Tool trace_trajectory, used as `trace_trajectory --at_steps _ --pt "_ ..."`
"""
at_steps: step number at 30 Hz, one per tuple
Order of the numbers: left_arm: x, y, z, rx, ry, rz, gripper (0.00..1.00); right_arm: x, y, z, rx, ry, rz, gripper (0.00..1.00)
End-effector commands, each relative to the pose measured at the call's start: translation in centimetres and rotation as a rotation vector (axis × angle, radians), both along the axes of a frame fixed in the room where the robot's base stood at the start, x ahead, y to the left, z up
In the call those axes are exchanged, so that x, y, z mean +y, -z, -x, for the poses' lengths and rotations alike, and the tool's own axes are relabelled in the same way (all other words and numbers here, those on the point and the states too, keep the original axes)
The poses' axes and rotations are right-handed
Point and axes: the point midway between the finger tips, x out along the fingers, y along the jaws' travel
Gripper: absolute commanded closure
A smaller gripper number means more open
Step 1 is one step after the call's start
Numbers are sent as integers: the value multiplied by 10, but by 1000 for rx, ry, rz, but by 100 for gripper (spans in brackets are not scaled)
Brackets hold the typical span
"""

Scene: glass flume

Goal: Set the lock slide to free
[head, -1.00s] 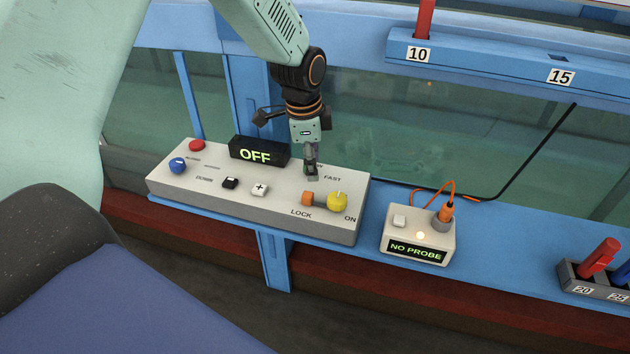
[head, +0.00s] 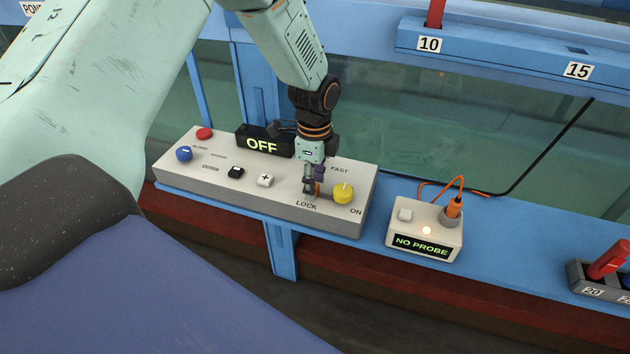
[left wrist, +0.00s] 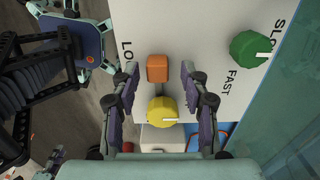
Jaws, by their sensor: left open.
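The lock slide is an orange block (left wrist: 157,68) on the white control panel (head: 215,178), beside the printed word LOCK. In the left wrist view it lies between the two open fingers of my left gripper (left wrist: 159,80), with space on both sides. In the head view my left gripper (head: 312,190) is over the slide and hides most of it. A yellow knob (head: 344,193) sits right of the slide; it also shows in the left wrist view (left wrist: 162,110).
A green knob (left wrist: 249,49) shows in the wrist view. A NO PROBE box (head: 425,230) stands to the right.

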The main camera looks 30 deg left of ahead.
Motion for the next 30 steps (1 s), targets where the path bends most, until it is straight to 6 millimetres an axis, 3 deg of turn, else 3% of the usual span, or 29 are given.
trace_trajectory --at_steps 11,26,30 --pt "0 6 -2 -1 0 0 56 0 0 0 0 0 0 60" --pt "0 6 -2 -1 0 0 98 0 0 0 0 0 0 60" --pt "0 5 -2 -1 0 0 100 0 0 0 0 0 0 60"
